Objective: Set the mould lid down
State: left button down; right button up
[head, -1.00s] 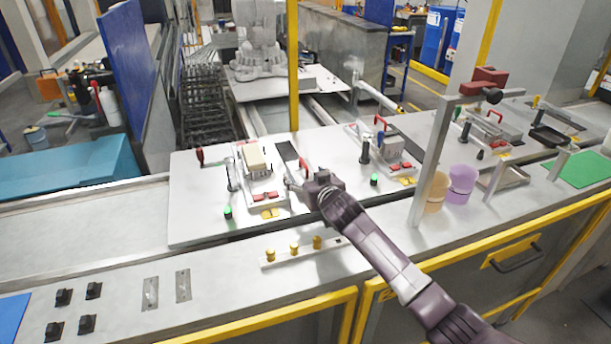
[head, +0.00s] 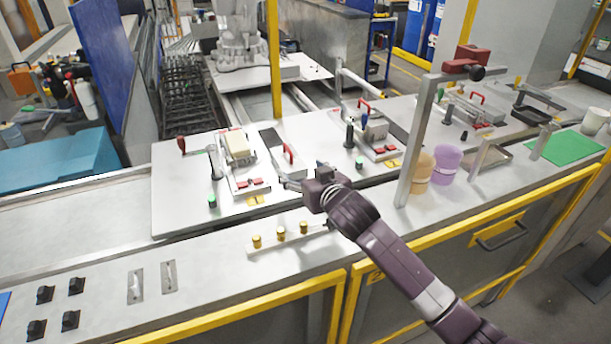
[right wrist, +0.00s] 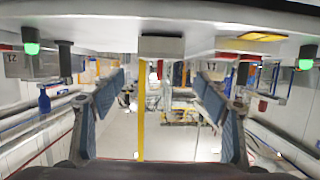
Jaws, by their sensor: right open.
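The mould lid (head: 270,138) is a dark flat plate with a red handle (head: 288,153). It lies on the white worktop between two fixtures in the head view. My right gripper (head: 287,184) is just in front of the lid, with a visible gap to the red handle, and holds nothing. In the right wrist view its two blue-grey fingers (right wrist: 160,100) are spread wide with nothing between them. A grey block edge shows at the top middle of that upside-down view; I cannot tell if it is the lid. My left gripper is out of view.
A fixture with a cream block (head: 236,143) stands left of the lid; another fixture (head: 376,130) stands to its right. A rail with yellow knobs (head: 281,234) lies in front. An upright metal post (head: 419,140) and orange and purple cups (head: 446,166) stand right of my arm.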

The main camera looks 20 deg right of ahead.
jog(key=shift+v, duration=1.05)
